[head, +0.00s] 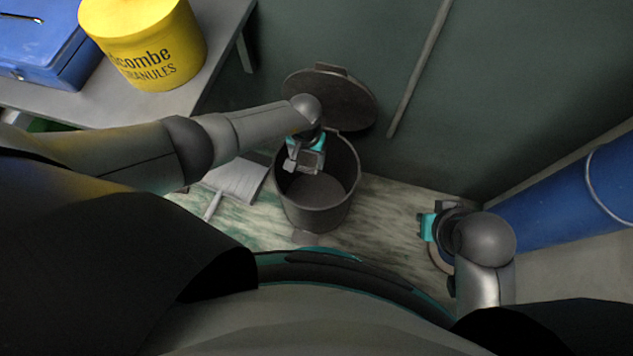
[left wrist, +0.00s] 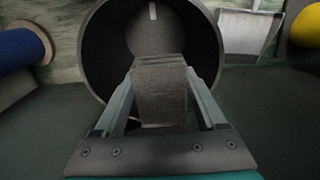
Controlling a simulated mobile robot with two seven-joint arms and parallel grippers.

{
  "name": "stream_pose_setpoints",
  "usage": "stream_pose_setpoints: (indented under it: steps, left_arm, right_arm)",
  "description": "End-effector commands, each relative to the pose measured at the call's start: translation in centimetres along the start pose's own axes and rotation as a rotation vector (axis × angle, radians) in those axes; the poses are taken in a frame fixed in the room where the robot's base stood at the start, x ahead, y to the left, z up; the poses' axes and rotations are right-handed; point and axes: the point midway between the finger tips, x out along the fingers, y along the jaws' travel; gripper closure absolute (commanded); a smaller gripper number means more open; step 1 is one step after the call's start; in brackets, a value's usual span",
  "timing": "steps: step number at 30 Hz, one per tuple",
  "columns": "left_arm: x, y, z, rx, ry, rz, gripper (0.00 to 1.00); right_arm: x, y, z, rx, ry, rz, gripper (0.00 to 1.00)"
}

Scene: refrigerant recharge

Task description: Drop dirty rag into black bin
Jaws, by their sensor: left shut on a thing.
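The black bin (head: 335,205) stands on the floor in the middle of the head view, with its round lid (head: 345,95) swung open behind it. My left gripper (head: 306,158) is over the bin's open mouth. It is shut on the dirty rag, a grey-brown cloth (left wrist: 160,92) that hangs between its two fingers in the left wrist view. The dark inside of the bin (left wrist: 108,45) shows beyond the rag there. My right gripper (head: 428,228) is low at the right, apart from the bin; its fingers are too unclear to tell open from shut.
A grey dustpan (head: 236,180) lies on the floor left of the bin. A blue cylinder (head: 555,190) is at the right. A table (head: 215,60) at the upper left bears a yellow tub (head: 145,45) and a blue box (head: 45,45). A wall stands behind the bin.

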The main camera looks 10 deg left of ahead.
Motion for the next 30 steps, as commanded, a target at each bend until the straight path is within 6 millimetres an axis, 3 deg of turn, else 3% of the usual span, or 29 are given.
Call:
stream_pose_setpoints:
  steps: [13, 14, 20, 30]
  left_arm:
    - [0.34, 0.04, -0.01, 0.000, 0.000, 0.000, 0.83]
    - [0.34, 0.04, -0.01, 0.000, 0.000, 0.000, 0.24]
    - [0.34, 0.03, -0.01, 0.000, 0.001, 0.000, 0.01]
    - [0.13, -0.01, -0.02, 0.000, 0.001, 0.000, 0.00]
  right_arm:
    - [-0.66, 0.04, -0.25, 0.001, 0.009, 0.001, 1.00]
    - [-0.66, 0.04, -0.25, 0.001, 0.009, 0.001, 1.00]
    - [-0.66, 0.04, -0.25, 0.001, 0.009, 0.001, 1.00]
    - [-0.78, 0.05, -0.34, 0.001, 0.012, 0.001, 1.00]
